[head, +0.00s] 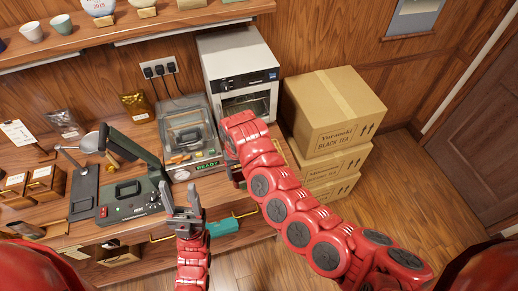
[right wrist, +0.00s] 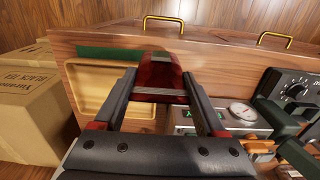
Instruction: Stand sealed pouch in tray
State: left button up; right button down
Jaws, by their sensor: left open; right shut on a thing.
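In the right wrist view a dark red pouch (right wrist: 160,76) with pale bands sits between the fingers of my right gripper (right wrist: 160,88), which is shut on it. The pouch is at the right side of a shallow wooden tray (right wrist: 90,92); I cannot tell whether it touches the tray. In the head view my right arm hides the pouch and most of the tray, and my right gripper (head: 235,168) barely shows. My left gripper (head: 187,207) is open and empty, in front of the black sealing device at the counter's front edge.
A clear-lidded machine (head: 188,135) with a READY display stands left of my right arm. A white oven-like unit (head: 238,70) is behind. Stacked cartons (head: 330,105) stand right. The black sealing device (head: 130,195), a silver pouch (head: 65,122) and a gold pouch (head: 135,104) are left.

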jog(key=shift+w+d+f+b, duration=0.9)
jog(key=shift+w+b, duration=1.25)
jog(key=shift+b, duration=0.7)
jog(key=shift+w+d+f+b, duration=0.65)
jog(key=shift+w+d+b, duration=0.5)
jog(key=shift+w+b, duration=1.35)
jog(key=shift+w+d+f+b, duration=0.9)
jog(key=shift+w+b, duration=0.9)
jog(key=shift+b, duration=1.4)
jog(key=shift+d+r, duration=0.1)
jog(key=shift+r, duration=0.05)
jog(key=shift+s+f, duration=0.1)
jog(key=shift+f, duration=0.1)
grip_release()
